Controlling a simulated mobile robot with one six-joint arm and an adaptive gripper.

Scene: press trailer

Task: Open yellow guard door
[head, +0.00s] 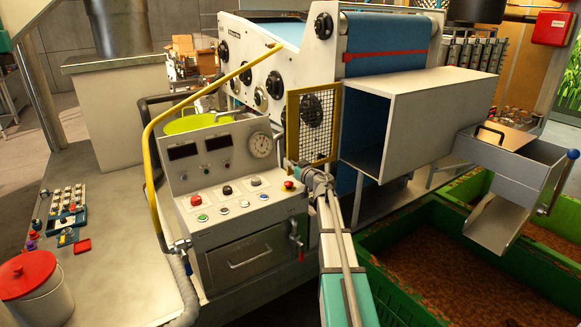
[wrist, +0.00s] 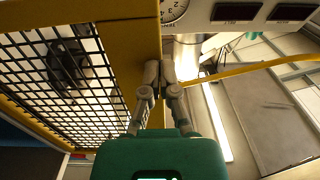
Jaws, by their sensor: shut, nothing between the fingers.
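The yellow guard door (head: 290,125) is a yellow frame with black wire mesh. It stands upright between the control console and the grey box chute in the head view. In the wrist view the door frame (wrist: 137,60) and mesh fill the left side, with a dark knob behind the mesh. My gripper (head: 318,176) is at the lower part of the door. In the wrist view my gripper (wrist: 160,72) is shut and empty, its fingertips at the frame's right edge. I cannot tell whether they touch it. How far the door stands open is unclear.
The control console (head: 220,170) with gauge and buttons is close left of my arm. A curved yellow rail (head: 150,150) rises beside it. A grey box chute (head: 420,115) is right of the door. Green bins (head: 385,232) lie below right.

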